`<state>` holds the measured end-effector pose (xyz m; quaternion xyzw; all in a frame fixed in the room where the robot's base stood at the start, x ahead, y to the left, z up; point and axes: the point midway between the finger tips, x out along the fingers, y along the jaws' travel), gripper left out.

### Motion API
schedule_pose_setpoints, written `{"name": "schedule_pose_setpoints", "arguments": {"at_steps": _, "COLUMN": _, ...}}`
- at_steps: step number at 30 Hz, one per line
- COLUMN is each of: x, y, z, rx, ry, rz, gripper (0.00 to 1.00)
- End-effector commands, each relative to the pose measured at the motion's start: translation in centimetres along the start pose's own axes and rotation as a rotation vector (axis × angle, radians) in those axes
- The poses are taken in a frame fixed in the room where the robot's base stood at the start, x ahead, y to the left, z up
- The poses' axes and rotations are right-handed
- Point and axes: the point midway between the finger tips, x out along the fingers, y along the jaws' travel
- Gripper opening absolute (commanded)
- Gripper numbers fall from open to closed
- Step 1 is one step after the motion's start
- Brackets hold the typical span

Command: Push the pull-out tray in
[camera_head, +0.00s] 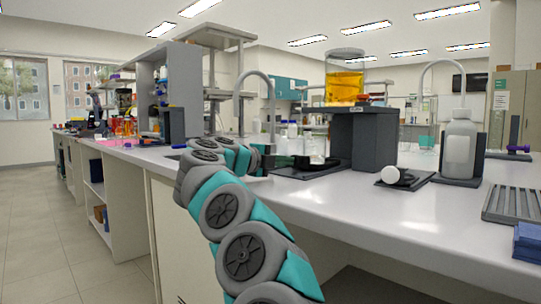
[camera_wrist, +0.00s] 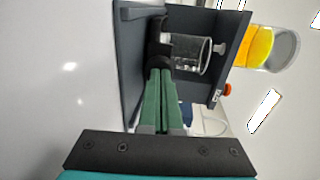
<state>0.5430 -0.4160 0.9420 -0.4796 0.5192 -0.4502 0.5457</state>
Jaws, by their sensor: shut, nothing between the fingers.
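The pull-out tray (camera_head: 290,173) is a dark, low plate sticking out in front of the dark stand (camera_head: 366,135) on the white bench. In the wrist view, a dark plate that looks like the tray or its base (camera_wrist: 129,70) runs along the left. A clear glass beaker (camera_head: 317,146) stands over the tray, and it shows sideways in the wrist view (camera_wrist: 190,53). My gripper (camera_head: 302,161) is shut and empty, with its green fingers pointing at the tray area. In the wrist view, its fingertips (camera_wrist: 160,72) reach a black part beside the beaker; contact cannot be told.
A glass vessel of amber liquid (camera_head: 345,88) sits on top of the stand. A white bottle (camera_head: 460,143) in a dark holder and a dark pad with a white round knob (camera_head: 390,174) stand to the right. A grey slatted rack (camera_head: 513,204) lies farther right. Bare bench lies in front.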

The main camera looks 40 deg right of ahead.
Motion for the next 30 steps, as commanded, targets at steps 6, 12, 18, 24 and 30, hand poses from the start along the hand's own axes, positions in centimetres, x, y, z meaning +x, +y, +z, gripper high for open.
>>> {"name": "schedule_pose_setpoints", "arguments": {"at_steps": 6, "x": 4.6, "y": -1.0, "z": 0.1, "rx": -0.004, "ry": 0.004, "rz": 0.002, "gripper": 0.0}}
{"name": "schedule_pose_setpoints", "arguments": {"at_steps": 12, "x": 7.4, "y": -1.4, "z": 0.1, "rx": -0.001, "ry": 0.003, "rz": 0.001, "gripper": 0.0}}
{"name": "schedule_pose_setpoints", "arguments": {"at_steps": 18, "x": 8.6, "y": -1.3, "z": 0.1, "rx": 0.0, "ry": 0.002, "rz": 0.001, "gripper": 0.0}}
{"name": "schedule_pose_setpoints", "arguments": {"at_steps": 24, "x": 8.9, "y": -1.2, "z": 0.2, "rx": 0.0, "ry": -0.001, "rz": -0.001, "gripper": 0.0}}
{"name": "schedule_pose_setpoints", "arguments": {"at_steps": 30, "x": 8.9, "y": -1.2, "z": 0.1, "rx": 0.0, "ry": 0.0, "rz": 0.0, "gripper": 0.0}}
